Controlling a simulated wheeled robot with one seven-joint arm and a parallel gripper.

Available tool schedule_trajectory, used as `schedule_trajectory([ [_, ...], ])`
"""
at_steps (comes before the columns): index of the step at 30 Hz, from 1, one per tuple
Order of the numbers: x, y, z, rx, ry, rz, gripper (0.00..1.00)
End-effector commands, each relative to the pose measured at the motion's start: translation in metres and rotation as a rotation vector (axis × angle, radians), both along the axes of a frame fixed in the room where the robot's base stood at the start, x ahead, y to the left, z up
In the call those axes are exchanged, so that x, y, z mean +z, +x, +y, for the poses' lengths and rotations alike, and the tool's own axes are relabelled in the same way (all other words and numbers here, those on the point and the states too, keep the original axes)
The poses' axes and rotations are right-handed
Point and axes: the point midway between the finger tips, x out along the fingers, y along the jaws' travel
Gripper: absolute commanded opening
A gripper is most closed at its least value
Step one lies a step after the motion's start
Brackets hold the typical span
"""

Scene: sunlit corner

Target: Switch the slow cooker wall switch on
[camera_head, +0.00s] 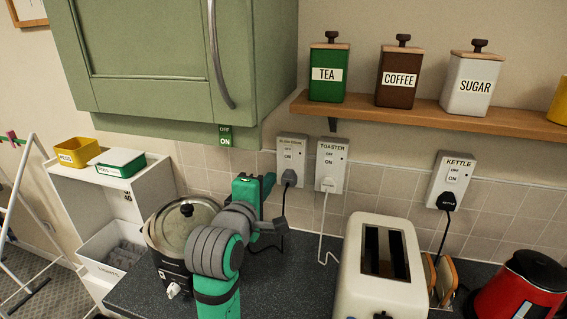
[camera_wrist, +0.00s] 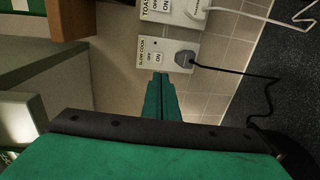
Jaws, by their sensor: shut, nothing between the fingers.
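The slow cooker wall switch is on a white plate (camera_head: 292,150) on the wall, left of the toaster plate. Its small rocker is marked OFF above and ON below; I cannot tell which side is pressed in. A dark plug sits low in the plate. In the wrist view the plate (camera_wrist: 168,57) appears turned sideways, with the plug at its right. My green gripper (camera_head: 270,184) is shut and empty, just left of and below the plate in the head view. In the wrist view its fingertips (camera_wrist: 161,76) are near the plate's lower edge; contact cannot be told.
The slow cooker (camera_head: 170,262) stands on the dark counter behind my arm. The toaster plate (camera_head: 331,163) is close to the right, its white cord hanging down. A cream toaster (camera_head: 385,265) stands right of my arm. A green cabinet (camera_head: 150,50) and a shelf (camera_head: 430,112) are above.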

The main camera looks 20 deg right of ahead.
Motion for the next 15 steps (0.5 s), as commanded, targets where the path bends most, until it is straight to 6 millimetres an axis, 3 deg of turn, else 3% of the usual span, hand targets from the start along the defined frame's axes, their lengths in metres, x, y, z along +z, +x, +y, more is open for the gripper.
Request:
schedule_trajectory([
  [15,-0.011,0.074,-0.052,-0.002,0.002,0.001,0.0],
])
